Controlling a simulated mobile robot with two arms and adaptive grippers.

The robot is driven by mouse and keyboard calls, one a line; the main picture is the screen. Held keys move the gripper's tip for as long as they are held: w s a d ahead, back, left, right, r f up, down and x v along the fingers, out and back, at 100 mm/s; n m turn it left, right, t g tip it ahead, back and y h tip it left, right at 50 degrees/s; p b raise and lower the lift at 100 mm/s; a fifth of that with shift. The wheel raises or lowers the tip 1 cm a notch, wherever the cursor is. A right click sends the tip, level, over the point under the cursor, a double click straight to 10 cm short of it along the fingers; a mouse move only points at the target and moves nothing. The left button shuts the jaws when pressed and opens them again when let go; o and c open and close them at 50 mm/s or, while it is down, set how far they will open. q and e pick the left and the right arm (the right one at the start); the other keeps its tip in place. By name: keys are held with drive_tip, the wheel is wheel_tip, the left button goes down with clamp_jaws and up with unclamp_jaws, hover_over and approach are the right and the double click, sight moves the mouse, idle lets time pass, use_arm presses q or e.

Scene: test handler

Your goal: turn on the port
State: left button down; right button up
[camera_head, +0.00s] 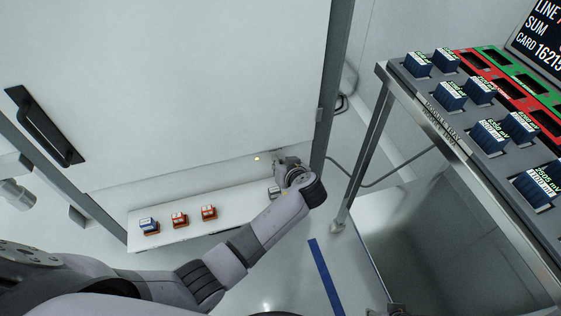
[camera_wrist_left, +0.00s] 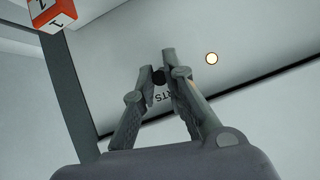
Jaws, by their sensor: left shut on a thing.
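My left arm reaches from the left to the lower part of a white cabinet panel (camera_head: 200,90), and my left gripper (camera_head: 279,163) is at that panel in the head view. In the left wrist view the fingers of my left gripper (camera_wrist_left: 160,70) are closed around a small black knob (camera_wrist_left: 159,78) on the panel. Dark lettering beside it reads "RTS", the rest hidden by the fingers. A round, pale lit lamp (camera_wrist_left: 212,58) is to the right of the knob; it also shows in the head view (camera_head: 257,158). My right gripper is not in view.
A white ledge (camera_head: 185,235) below the panel bears a blue block (camera_head: 149,225) and orange-red blocks (camera_head: 179,220). A metal-framed table (camera_head: 445,135) with trays of blue cards stands right.

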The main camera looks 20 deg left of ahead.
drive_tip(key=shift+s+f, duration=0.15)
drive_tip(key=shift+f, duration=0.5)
use_arm(q)
drive_tip(key=c, duration=1.7)
unclamp_jaws()
drive_tip(key=shift+o, duration=0.2)
drive_tip(key=v, duration=0.7)
drive_tip(key=shift+r, duration=0.25)
drive_tip(key=shift+s+d, duration=0.1)
